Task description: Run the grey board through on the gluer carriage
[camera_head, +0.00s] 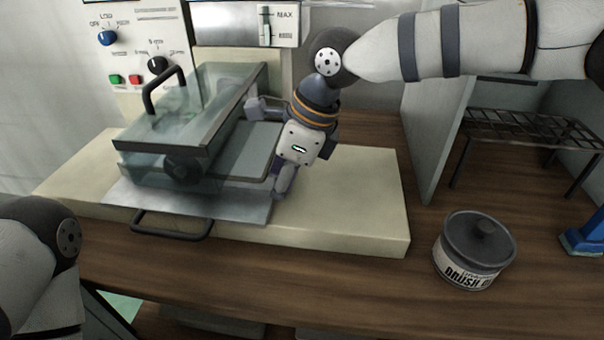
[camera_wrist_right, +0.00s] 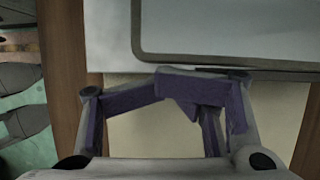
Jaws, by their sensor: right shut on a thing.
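The grey board (camera_head: 258,150), a flat panel with a dark rim and rounded corners, lies partly beneath the clear hood of the gluer (camera_head: 215,100). Its right side sticks out. It also shows at the top of the right wrist view (camera_wrist_right: 230,28). The carriage (camera_head: 235,207) is a bare metal plate under the board, with a dark loop handle (camera_head: 170,232) at the front. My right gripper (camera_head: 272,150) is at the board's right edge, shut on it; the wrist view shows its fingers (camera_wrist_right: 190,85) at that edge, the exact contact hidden. My left gripper is out of view.
The gluer stands on a cream base (camera_head: 340,225) on a wooden table. A lidded brush pot (camera_head: 475,250) stands at the front right. A control panel (camera_head: 140,50) is at the back left.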

